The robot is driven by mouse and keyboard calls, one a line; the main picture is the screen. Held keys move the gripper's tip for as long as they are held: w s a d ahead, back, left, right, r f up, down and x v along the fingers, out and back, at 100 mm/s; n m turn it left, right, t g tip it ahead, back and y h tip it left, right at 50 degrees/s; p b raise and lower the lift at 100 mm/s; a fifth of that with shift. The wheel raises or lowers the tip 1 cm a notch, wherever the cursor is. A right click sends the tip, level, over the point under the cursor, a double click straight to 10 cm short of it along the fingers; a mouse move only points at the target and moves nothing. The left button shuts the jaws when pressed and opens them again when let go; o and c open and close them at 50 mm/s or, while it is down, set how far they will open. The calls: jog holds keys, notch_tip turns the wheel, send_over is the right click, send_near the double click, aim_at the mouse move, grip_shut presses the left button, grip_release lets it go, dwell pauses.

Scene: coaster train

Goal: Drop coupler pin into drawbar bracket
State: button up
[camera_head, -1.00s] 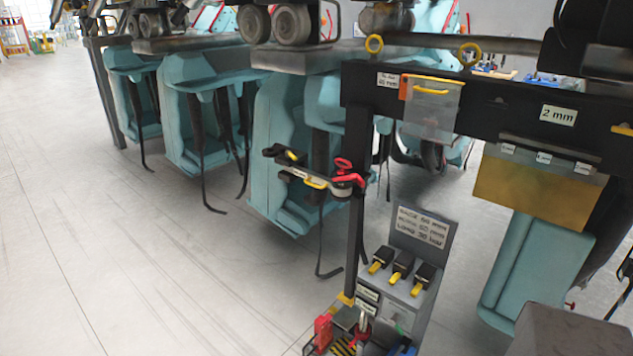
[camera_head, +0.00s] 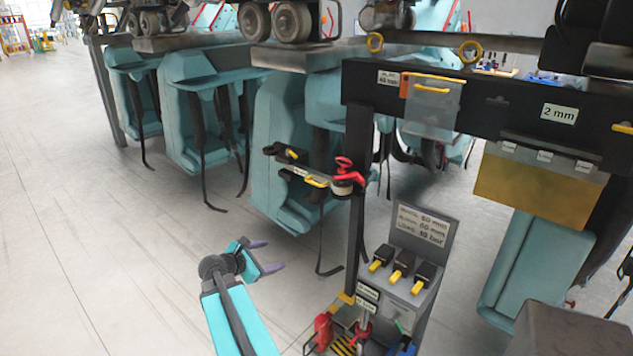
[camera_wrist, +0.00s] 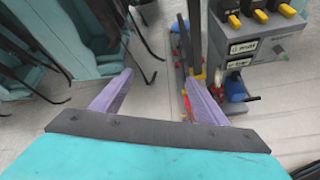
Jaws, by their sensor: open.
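My gripper (camera_head: 272,256) is open and empty over the bare floor, left of the black post. Its two purple fingers (camera_wrist: 156,78) are spread wide in the wrist view. I cannot say for certain which part is the coupler pin. A small upright rod with a red lower part (camera_head: 363,322) stands among the tools at the post's foot. A bracket-like arm (camera_head: 316,180) with a yellow handle and a red lever (camera_head: 344,163) sticks out left from the post, above my gripper. I cannot tell whether it is the drawbar bracket.
A grey control box (camera_head: 405,290) with black-and-yellow switches stands right of the post. A red item (camera_head: 322,331) lies at its foot. Teal coaster seats (camera_head: 277,150) with dangling straps hang behind. A dark beam (camera_head: 480,100) spans the upper right. The floor at left is clear.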

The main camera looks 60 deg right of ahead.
jog(key=s+d+r+n+g+h, duration=0.1)
jog(key=s+d+r+n+h, duration=0.2)
jog(key=d+r, duration=0.7)
jog(key=g+h, duration=0.2)
send_near(342, 163)
jog(key=a, duration=0.3)
jog(key=shift+w+f+n, duration=0.2)
jog(key=shift+w+n, duration=0.15)
jog(key=shift+n, duration=0.05)
jog(key=shift+d, duration=0.1)
jog(key=p+x, duration=0.3)
jog(key=x, duration=0.8)
jog(key=shift+d+r, duration=0.2)
jog(key=shift+d, duration=0.2)
jog(key=shift+p+x, duration=0.45)
jog(key=shift+x, duration=0.5)
jog(key=c, duration=1.1)
